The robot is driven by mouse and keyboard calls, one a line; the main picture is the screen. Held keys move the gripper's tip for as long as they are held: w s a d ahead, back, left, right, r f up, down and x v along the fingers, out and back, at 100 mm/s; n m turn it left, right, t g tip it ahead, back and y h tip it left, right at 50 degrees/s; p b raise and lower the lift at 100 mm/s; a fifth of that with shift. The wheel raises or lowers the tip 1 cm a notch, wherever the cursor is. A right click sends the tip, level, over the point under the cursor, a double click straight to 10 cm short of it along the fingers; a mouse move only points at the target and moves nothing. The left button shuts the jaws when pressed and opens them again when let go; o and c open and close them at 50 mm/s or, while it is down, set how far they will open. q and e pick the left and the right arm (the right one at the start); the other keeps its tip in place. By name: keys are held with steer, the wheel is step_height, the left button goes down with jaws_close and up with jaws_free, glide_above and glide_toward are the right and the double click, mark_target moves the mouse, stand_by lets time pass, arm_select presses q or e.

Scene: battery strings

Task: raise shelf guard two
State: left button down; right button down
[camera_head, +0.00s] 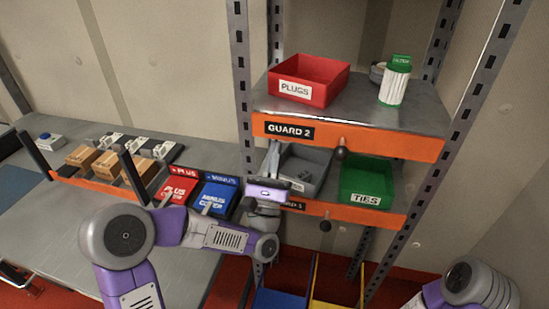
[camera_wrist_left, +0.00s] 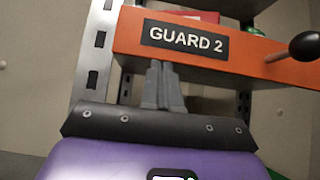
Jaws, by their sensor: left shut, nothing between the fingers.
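Shelf guard two is an orange bar (camera_head: 380,142) along the front edge of the upper shelf, with a black GUARD 2 label (camera_head: 289,130) and a dark round knob (camera_head: 341,142). Its top edge looks about level with the shelf surface. In the left wrist view the guard (camera_wrist_left: 255,62) crosses the upper part, its knob (camera_wrist_left: 305,45) at the right. My left gripper (camera_head: 273,150) is shut and empty, pointing up just below the label's left part. Its fingertips (camera_wrist_left: 161,66) overlap the guard's lower edge; I cannot tell whether they touch. My right gripper is out of view.
On the upper shelf stand a red PLUGS bin (camera_head: 330,75) and a green-white container (camera_head: 396,80). Below are a grey bin (camera_head: 305,168), a green TIES bin (camera_head: 365,180) and a lower orange guard (camera_head: 350,212). Metal posts (camera_head: 240,70) flank the shelves. A workbench is left.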

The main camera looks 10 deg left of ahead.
mark_target(276, 133)
arm_select(q)
step_height(276, 133, up, 4)
steer(key=shift+f+p, duration=0.2)
steer(key=shift+p, duration=0.55)
steer(key=shift+f, duration=0.15)
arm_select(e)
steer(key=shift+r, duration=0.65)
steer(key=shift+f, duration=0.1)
